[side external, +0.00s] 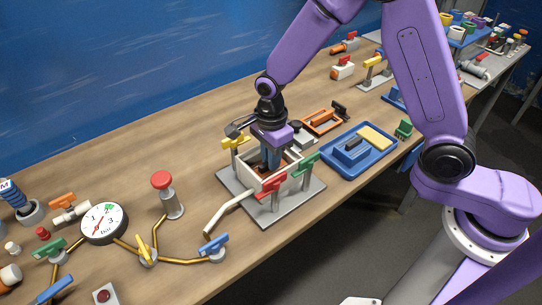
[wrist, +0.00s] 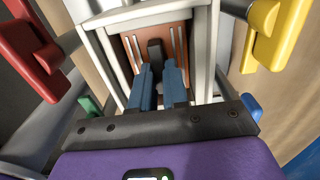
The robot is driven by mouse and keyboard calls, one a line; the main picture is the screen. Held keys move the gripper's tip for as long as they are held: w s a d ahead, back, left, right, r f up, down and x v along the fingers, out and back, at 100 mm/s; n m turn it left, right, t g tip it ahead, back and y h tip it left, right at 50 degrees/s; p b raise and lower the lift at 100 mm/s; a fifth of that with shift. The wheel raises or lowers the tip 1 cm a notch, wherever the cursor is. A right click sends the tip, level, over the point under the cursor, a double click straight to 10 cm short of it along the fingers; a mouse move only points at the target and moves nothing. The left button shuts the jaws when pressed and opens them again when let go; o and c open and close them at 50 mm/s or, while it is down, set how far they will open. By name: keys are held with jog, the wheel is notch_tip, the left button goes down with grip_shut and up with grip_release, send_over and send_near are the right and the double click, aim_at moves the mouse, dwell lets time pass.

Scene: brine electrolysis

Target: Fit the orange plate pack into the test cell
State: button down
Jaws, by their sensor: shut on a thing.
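The orange plate pack (wrist: 170,50) shows in the wrist view, with light slots and a dark upright handle (wrist: 155,50). The white walls of the test cell (wrist: 202,55) surround it in that view. My gripper (wrist: 160,85) is shut on the plate pack's handle with its blue fingers. In the side external view my gripper (side external: 270,158) points down into the open top of the test cell (side external: 291,183). Only a little of the pack shows there. How deep it sits, and whether it touches the cell walls, I cannot tell.
Yellow (side external: 236,142), red (side external: 270,186) and green (side external: 305,164) valve handles stand close around the cell. A blue tray (side external: 374,160) and an orange frame (side external: 322,121) lie beyond it. A gauge (side external: 104,223) with brass pipes is at left. Bare wood lies behind.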

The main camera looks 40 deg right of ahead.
jog(key=shift+f, duration=0.1)
jog(key=c, duration=1.1)
grip_release()
notch_tip(320, 180, up, 12)
jog(key=shift+r, duration=0.15)
jog(key=shift+s, duration=0.1)
